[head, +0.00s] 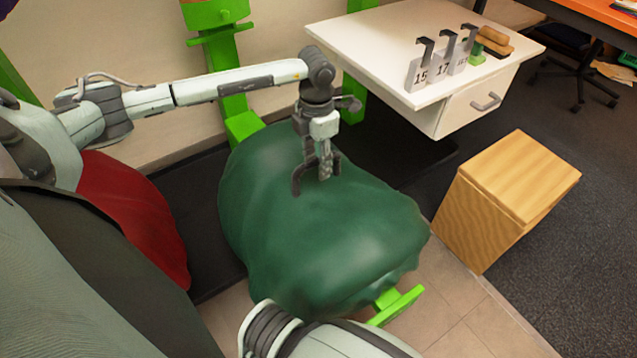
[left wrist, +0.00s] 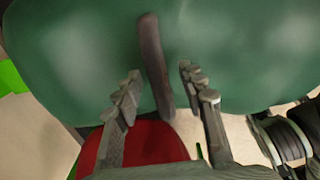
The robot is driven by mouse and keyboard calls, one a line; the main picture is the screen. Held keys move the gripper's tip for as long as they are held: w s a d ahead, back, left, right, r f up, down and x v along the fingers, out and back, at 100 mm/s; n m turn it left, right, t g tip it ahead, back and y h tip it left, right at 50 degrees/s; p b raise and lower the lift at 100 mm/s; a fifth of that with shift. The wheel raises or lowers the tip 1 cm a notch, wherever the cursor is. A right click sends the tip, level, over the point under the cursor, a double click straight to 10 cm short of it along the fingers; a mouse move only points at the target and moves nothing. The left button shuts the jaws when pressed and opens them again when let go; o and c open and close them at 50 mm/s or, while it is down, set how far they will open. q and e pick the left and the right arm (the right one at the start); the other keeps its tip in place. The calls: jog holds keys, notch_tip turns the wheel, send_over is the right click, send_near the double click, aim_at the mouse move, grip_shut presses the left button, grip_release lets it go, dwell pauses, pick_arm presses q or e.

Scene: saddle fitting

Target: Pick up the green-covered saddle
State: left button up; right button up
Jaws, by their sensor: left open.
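The green-covered saddle (head: 330,235) rests on a bright green stand in the middle of the head view. Its cover fills the upper part of the left wrist view (left wrist: 80,50). A dark, curved handle-like strip (left wrist: 155,62) stands out on the cover. My left gripper (head: 318,172) points down over the top of the saddle. It is open, and in the left wrist view its fingers (left wrist: 160,85) appear on either side of the dark strip, with gaps between. Whether the fingers reach the strip's depth is hard to tell. My right gripper is out of view.
A red-covered shape (head: 130,205) is at the left. A white table (head: 370,40) with numbered hooked tags (head: 440,65) stands behind right, its drawer (head: 480,100) shut. A wooden box (head: 505,200) stands right of the saddle. Green posts (head: 225,60) rise behind.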

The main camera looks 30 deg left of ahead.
pick_arm(q)
jog(key=shift+f, duration=0.2)
dwell(0.3)
grip_shut()
dwell(0.4)
jog(key=shift+w+r, duration=0.1)
jog(key=shift+r, duration=0.1)
